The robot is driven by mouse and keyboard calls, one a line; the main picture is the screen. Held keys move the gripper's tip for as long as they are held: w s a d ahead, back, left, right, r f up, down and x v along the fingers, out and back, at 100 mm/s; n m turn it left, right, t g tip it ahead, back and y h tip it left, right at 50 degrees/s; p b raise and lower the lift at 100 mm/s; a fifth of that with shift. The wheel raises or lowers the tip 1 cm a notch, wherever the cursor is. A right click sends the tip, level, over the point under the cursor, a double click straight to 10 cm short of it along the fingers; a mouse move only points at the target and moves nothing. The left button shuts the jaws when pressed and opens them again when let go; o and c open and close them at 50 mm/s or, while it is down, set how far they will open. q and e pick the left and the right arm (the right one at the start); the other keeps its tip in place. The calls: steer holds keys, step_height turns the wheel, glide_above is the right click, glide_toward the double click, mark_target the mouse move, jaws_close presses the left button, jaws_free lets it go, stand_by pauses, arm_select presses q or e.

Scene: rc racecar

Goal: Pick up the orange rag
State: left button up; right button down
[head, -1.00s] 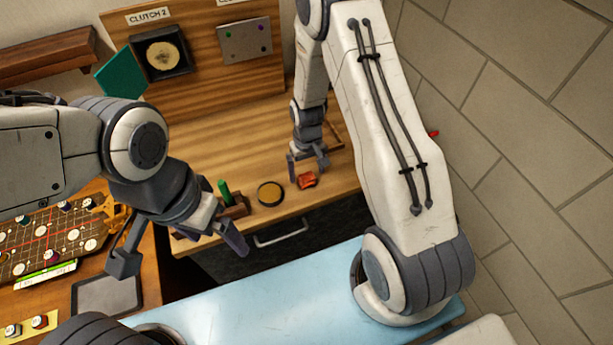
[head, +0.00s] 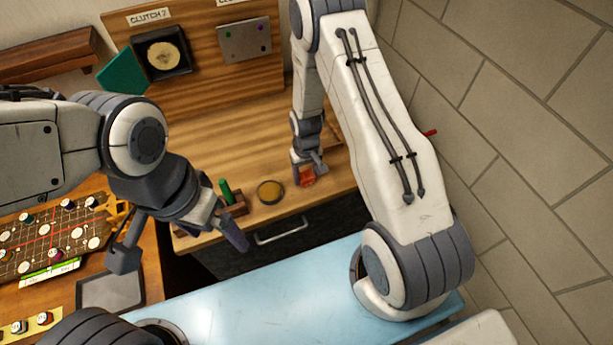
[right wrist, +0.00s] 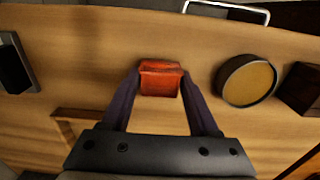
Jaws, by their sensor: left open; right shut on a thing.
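The orange rag (head: 307,178) is a small folded orange-red piece at the front of the wooden bench. In the right wrist view the rag (right wrist: 160,79) sits between the fingertips of my right gripper (right wrist: 160,82), which is shut on it. In the head view my right gripper (head: 309,168) reaches down onto the rag and partly hides it. I cannot tell if the rag is clear of the bench top. My left gripper (head: 180,248) is open and empty, over the left front of the bench.
A round tin with a yellow-brown top (head: 270,191) stands left of the rag. A green upright piece in a wooden holder (head: 226,191) is further left. A drawer handle (head: 281,231) is below the bench edge. A patterned board (head: 45,240) lies at the left.

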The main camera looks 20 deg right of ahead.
mark_target(309, 176)
steer(key=shift+r, duration=0.1)
steer(key=shift+r+b, duration=0.35)
steer(key=shift+r, duration=0.1)
steer(key=r, duration=0.1)
steer(key=r+b, duration=0.2)
steer(key=shift+s+d+r, duration=0.2)
steer(key=shift+s+d, duration=0.2)
steer(key=s+d+r+b, duration=0.3)
steer(key=s+d+r, duration=0.3)
steer(key=s, duration=0.2)
steer(key=shift+s+d+r, duration=0.2)
steer(key=shift+d+r, duration=0.05)
steer(key=shift+r, duration=0.05)
